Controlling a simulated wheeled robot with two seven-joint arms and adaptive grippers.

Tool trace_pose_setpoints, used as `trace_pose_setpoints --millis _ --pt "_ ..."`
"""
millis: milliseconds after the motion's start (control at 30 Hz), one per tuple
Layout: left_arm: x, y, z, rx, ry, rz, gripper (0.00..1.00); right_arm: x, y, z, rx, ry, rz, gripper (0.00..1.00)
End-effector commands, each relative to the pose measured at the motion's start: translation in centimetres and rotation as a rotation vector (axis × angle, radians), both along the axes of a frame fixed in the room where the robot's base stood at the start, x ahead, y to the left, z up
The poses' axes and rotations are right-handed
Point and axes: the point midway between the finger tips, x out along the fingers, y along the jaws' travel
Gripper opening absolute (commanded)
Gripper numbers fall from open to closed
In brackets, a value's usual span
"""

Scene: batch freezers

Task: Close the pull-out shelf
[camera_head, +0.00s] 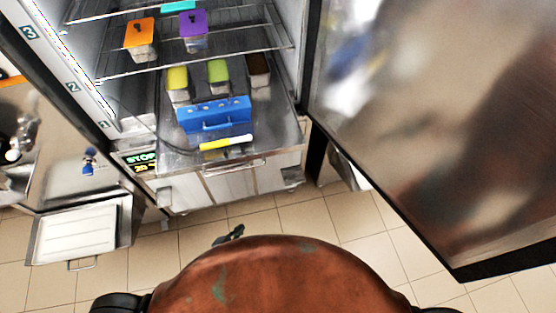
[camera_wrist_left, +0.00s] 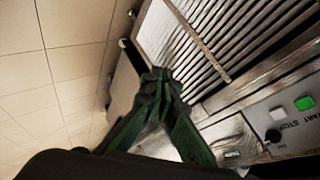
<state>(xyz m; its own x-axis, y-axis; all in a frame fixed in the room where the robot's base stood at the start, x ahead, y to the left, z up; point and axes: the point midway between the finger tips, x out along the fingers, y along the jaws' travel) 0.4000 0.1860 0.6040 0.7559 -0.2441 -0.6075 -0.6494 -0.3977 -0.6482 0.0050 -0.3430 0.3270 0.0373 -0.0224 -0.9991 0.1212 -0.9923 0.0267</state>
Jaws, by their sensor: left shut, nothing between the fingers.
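A metal shelf (camera_head: 277,137) at the bottom of the open freezer extends toward me in the head view, with a bar handle on its front. It carries tubs, a blue box and a yellow-and-white tool. A white tray-like shelf (camera_head: 75,233) with a front handle sticks out at the lower left; I cannot tell which is the task's shelf. My left gripper (camera_head: 230,236) is low in front of the freezer, partly hidden by my body. In the left wrist view the left gripper (camera_wrist_left: 158,78) is shut and empty near a slatted metal panel (camera_wrist_left: 205,45). My right gripper is out of view.
The large freezer door (camera_head: 430,120) stands open on the right. Wire racks (camera_head: 225,52) hold coloured-lid tubs above. A control panel (camera_wrist_left: 285,122) with a green button is at the right of the wrist view. Tiled floor (camera_head: 350,215) is free in front.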

Motion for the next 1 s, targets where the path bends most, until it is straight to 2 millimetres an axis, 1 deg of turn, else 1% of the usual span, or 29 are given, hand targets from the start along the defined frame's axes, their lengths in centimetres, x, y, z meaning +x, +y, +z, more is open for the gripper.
trace_pose_setpoints --millis 33,67,100,167,200,267,300,400,500,600,667,767,867,1000 --pt "1.7 -2.3 4.2 0.03 -0.107 -0.077 0.0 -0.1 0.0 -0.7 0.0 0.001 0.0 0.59" --pt "2.5 -3.6 6.9 0.054 -0.173 -0.122 0.0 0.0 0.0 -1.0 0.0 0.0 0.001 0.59" --pt "3.3 -5.2 10.5 0.084 -0.258 -0.174 0.0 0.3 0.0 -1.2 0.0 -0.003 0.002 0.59" --pt "4.1 -7.4 15.9 0.129 -0.382 -0.242 0.0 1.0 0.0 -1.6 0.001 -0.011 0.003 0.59" --pt "4.2 -8.6 19.3 0.156 -0.458 -0.277 0.0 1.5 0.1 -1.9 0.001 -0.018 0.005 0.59" --pt "4.1 -10.0 23.8 0.193 -0.56 -0.317 0.0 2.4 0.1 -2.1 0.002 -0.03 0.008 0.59" --pt "3.9 -10.6 26.4 0.216 -0.619 -0.337 0.0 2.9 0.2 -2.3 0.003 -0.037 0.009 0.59" --pt "3.2 -11.7 31.5 0.261 -0.732 -0.367 0.0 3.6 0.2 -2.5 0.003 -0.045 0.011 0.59" --pt "2.7 -12.3 34.4 0.285 -0.796 -0.379 0.0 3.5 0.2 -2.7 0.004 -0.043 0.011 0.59" --pt "2.8 -12.6 35.5 0.296 -0.821 -0.383 0.0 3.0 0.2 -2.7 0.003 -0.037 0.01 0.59" --pt "3.3 -12.8 35.7 0.298 -0.824 -0.383 0.0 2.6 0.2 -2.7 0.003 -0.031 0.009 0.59" --pt "4.5 -13.5 35.8 0.295 -0.825 -0.382 0.0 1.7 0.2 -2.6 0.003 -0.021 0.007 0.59" --pt "6.3 -14.5 35.8 0.295 -0.826 -0.381 0.0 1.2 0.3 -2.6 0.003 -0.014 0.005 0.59" --pt "8.9 -15.9 35.7 0.294 -0.823 -0.382 0.0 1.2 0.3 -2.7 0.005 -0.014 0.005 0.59"
